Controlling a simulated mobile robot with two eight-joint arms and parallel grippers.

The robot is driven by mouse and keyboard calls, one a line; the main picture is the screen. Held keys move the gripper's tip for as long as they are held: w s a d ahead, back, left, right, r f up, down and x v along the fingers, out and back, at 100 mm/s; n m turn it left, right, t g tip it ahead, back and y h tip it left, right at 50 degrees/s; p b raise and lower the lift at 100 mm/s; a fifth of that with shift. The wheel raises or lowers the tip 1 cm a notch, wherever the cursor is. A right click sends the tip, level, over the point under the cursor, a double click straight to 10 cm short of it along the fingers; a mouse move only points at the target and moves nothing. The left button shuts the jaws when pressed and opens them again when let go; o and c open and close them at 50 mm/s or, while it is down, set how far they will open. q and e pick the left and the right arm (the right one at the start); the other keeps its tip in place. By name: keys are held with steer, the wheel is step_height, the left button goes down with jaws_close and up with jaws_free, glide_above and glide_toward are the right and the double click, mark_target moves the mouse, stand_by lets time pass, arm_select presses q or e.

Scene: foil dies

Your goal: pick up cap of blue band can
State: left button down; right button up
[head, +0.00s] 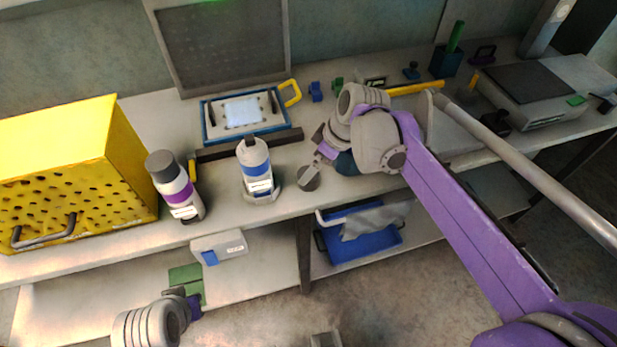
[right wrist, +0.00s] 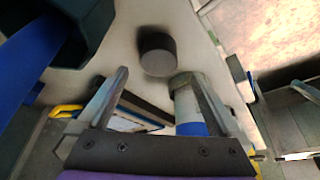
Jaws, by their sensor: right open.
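The dark grey round cap (head: 309,177) stands on the workbench, apart from the blue band can and to its right. In the right wrist view the cap (right wrist: 158,52) shows just beyond and between my fingertips. The white blue band can (head: 255,168) stands upright with a pale top and no dark cap; it also shows in the right wrist view (right wrist: 188,108). My right gripper (head: 321,148) is open and empty, close to the cap; its fingers (right wrist: 152,74) are spread apart. My left gripper (head: 188,298) is low in front of the bench; its fingers are unclear.
A purple band can (head: 177,188) with a dark cap stands left of the blue band can, beside a yellow perforated box (head: 80,170). Behind are a dark bar (head: 225,149) and a blue-framed tray (head: 210,134). A blue bin (head: 345,246) is on the lower shelf.

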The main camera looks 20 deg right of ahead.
steer(key=x, duration=0.5)
steer(key=shift+f+b, duration=0.35)
steer(key=shift+f, duration=0.05)
steer(key=shift+c, duration=0.3)
steer(key=shift+r, duration=0.1)
steer(key=c, duration=1.4)
